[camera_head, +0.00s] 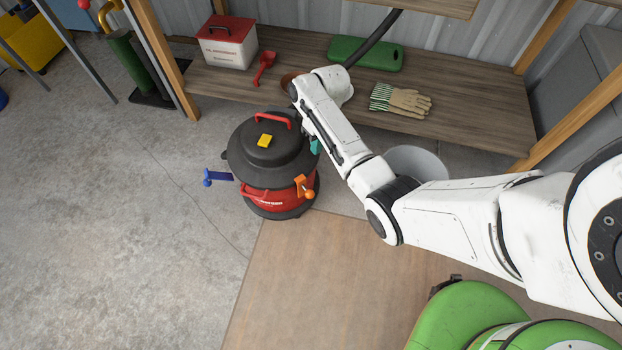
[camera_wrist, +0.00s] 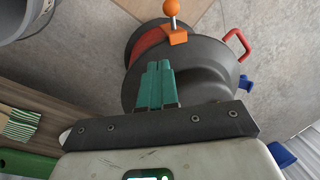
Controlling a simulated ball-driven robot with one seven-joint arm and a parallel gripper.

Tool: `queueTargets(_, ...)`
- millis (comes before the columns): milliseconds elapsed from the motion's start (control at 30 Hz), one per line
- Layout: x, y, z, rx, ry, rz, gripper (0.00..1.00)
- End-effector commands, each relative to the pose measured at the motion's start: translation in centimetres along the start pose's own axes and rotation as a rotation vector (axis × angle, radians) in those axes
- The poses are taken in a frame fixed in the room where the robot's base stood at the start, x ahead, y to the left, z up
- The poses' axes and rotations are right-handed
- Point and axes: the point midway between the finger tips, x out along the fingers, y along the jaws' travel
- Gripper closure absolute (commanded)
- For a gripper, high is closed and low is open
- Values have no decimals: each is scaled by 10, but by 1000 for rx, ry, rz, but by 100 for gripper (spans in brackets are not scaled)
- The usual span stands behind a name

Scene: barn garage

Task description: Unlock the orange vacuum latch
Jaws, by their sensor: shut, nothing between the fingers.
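The vacuum has a dark grey lid (camera_head: 262,155) and a red body (camera_head: 268,201); its lid also shows in the wrist view (camera_wrist: 205,72). The orange latch (camera_head: 301,184) is on its right front side at the lid's edge. In the wrist view the orange latch (camera_wrist: 174,37) is at the top, its ball knob (camera_wrist: 171,8) sticking outward. My gripper (camera_head: 314,145) is at the lid's right edge, behind the latch and partly hidden by my arm. In the wrist view its teal fingers (camera_wrist: 158,68) are together and empty, apart from the latch. Contact with the lid cannot be told.
A blue latch (camera_head: 218,177) sticks out left of the vacuum. A grey bucket (camera_head: 418,161) stands to the right, partly behind my arm. The wooden shelf (camera_head: 480,118) behind holds gloves (camera_head: 399,100), a red scoop (camera_head: 264,68) and a box (camera_head: 227,42). Floor in front is clear.

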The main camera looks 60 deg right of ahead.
Motion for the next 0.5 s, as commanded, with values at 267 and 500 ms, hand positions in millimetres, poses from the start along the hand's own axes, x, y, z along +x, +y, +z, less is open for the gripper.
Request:
queueTargets(267, 29, 1, 1, 0, -2, 0, 100)
queueTargets(500, 78, 1, 1, -1, -3, 1, 100)
